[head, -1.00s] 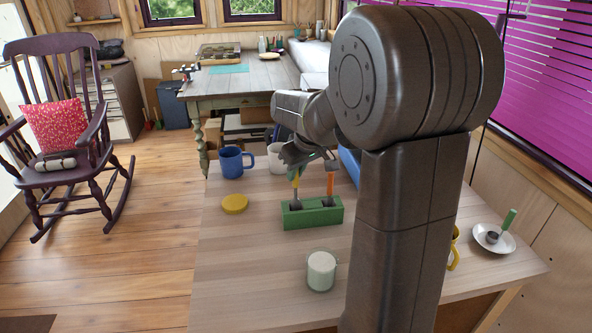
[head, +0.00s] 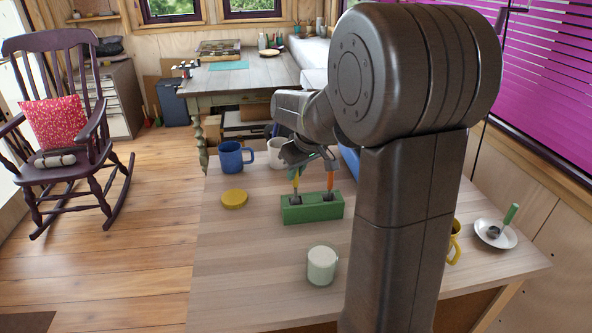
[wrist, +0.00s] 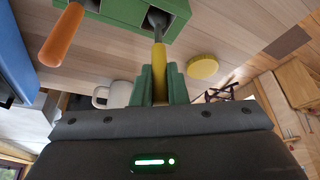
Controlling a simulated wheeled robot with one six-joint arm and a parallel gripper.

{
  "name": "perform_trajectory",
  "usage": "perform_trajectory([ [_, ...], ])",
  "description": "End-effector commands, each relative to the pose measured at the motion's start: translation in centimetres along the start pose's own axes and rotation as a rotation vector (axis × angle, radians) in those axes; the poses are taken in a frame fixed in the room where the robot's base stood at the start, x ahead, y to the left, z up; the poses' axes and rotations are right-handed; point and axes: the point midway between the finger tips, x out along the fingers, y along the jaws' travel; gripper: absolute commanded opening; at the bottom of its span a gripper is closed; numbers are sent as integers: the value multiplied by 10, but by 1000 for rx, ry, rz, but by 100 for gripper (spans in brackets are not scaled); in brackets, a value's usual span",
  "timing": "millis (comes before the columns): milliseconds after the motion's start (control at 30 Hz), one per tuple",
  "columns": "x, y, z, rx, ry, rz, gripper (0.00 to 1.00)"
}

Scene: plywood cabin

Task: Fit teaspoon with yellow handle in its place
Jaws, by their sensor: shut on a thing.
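The teaspoon with the yellow handle (head: 295,179) stands upright, bowl end down, at the left slot of a green block (head: 312,210). In the wrist view its yellow handle (wrist: 160,62) runs between the green fingertips of my gripper (wrist: 158,84), which is shut on it. In the head view my gripper (head: 297,163) is above the block's left half. The spoon's dark lower end meets the slot opening; how deep it sits I cannot tell. A spoon with an orange handle (head: 331,174) stands in the right slot, also in the wrist view (wrist: 62,36).
A blue mug (head: 232,157), a white mug (head: 275,153) and a yellow lid (head: 235,198) are near the block. A pale green-white jar (head: 321,265) stands in front. At right are a yellow mug (head: 455,241) and a saucer (head: 494,236) with a green-handled spoon.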

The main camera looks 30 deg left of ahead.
Motion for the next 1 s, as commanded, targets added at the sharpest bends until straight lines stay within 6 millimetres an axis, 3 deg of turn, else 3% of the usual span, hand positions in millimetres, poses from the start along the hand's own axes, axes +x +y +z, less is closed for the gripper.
perform_trajectory([
  [1000, 18, 0, 8, 0, 0, 0, 0],
])
